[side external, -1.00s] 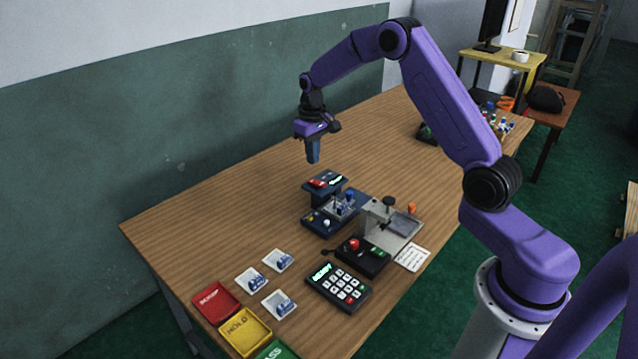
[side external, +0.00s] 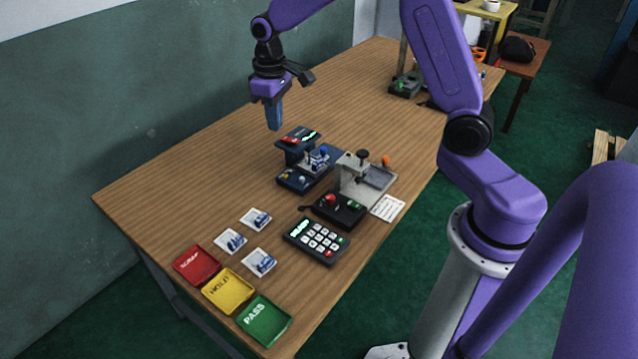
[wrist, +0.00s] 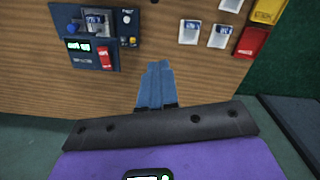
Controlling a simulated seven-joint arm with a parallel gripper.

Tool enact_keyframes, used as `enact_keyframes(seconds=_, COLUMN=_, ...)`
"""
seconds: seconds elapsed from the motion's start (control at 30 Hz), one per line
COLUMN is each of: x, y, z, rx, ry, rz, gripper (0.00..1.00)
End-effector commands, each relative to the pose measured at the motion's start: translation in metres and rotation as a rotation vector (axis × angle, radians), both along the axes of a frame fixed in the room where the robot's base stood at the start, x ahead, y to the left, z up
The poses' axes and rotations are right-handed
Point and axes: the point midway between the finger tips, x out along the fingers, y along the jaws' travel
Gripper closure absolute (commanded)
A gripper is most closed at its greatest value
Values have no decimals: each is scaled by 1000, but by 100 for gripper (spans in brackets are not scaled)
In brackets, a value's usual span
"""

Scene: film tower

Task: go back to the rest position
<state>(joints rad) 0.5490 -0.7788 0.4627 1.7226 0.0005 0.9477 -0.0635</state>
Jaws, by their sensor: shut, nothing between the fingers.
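My gripper (side external: 274,117) hangs above the wooden table, pointing down, just behind and left of a dark test station (side external: 297,140) with a lit green display. Its blue fingers are closed together with nothing between them. In the wrist view the shut fingers (wrist: 155,86) stand over bare table wood, and the test station (wrist: 90,50) with its green display and red label is to their upper left.
A grey fixture (side external: 372,180) with a dark knob, a red-button box (side external: 340,210) and a keypad (side external: 317,242) stand on the table. Three white picture cards lie near red (side external: 196,264), yellow (side external: 228,291) and green (side external: 264,319) trays. The table's left back area is clear.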

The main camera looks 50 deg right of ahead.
Motion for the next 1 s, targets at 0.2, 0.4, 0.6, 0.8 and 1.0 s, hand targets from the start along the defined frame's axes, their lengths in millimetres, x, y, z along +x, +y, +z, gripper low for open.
enact_keyframes(seconds=0.2, x=-76, y=47, z=24, rx=3, ry=-8, rz=192, gripper=100)
enact_keyframes(seconds=0.4, x=-151, y=67, z=37, rx=7, ry=-12, rz=364, gripper=100)
enact_keyframes(seconds=0.6, x=-227, y=67, z=42, rx=10, ry=-14, rz=536, gripper=100)
enact_keyframes(seconds=0.8, x=-291, y=52, z=40, rx=13, ry=-16, rz=695, gripper=100)
enact_keyframes(seconds=1.0, x=-324, y=37, z=35, rx=16, ry=-17, rz=786, gripper=100)
